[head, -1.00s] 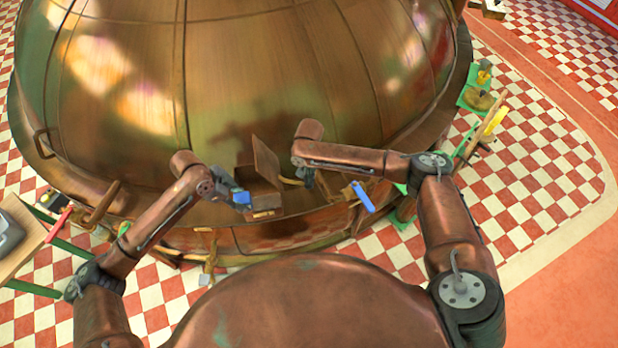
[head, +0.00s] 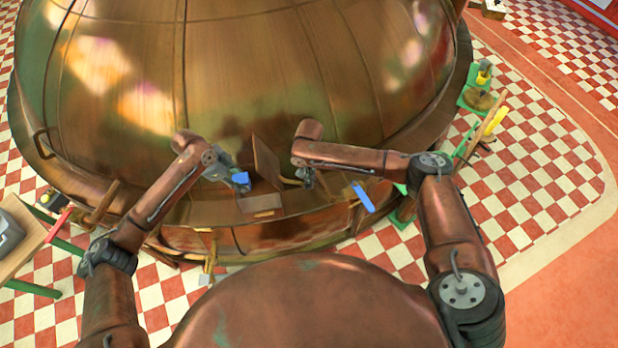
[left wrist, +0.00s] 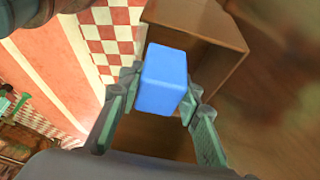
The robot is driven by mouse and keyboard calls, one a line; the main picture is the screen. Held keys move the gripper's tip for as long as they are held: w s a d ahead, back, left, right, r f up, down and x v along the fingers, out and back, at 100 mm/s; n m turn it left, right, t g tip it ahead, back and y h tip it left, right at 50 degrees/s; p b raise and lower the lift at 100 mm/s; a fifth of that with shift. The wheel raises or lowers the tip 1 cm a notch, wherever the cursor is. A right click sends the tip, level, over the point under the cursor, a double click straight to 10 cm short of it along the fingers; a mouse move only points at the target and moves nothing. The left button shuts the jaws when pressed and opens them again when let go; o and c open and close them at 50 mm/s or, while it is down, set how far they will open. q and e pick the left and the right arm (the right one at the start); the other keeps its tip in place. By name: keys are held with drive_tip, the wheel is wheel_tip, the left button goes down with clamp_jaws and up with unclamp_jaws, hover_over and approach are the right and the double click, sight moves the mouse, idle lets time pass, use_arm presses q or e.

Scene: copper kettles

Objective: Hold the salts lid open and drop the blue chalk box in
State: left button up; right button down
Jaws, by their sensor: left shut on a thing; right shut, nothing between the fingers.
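The salts box (head: 260,204) is a brown box on the kettle's ledge. Its lid (head: 267,160) stands raised, and the left wrist view shows the box (left wrist: 205,22) open. My left gripper (head: 236,180) is shut on the blue chalk box (head: 241,178). It holds it at the back left of the salts box, left of the lid. The chalk box also shows between the fingers in the left wrist view (left wrist: 163,80), in front of the opening. My right gripper (head: 307,180) is shut and empty, right of the lid, near a tan handle (head: 291,181); whether it touches is unclear.
The large copper kettle (head: 240,70) rises right behind the salts box. A blue-handled tool (head: 362,197) lies at the ledge's right. Green shelves with a yellow item (head: 495,121) are farther right. A wooden table (head: 22,235) stands at the left.

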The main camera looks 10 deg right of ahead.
use_arm(q)
drive_tip(key=w, duration=0.6)
drive_tip(key=shift+w+d, duration=0.15)
drive_tip(key=shift+w, duration=0.15)
drive_tip(key=o, duration=1.5)
drive_tip(key=shift+f, duration=0.1)
drive_tip(key=shift+c, duration=0.2)
drive_tip(key=shift+o, duration=0.4)
drive_tip(key=o, duration=0.5)
drive_tip(key=s+r, duration=0.3)
drive_tip(key=s, duration=1.7)
drive_tip(key=shift+a, duration=0.4)
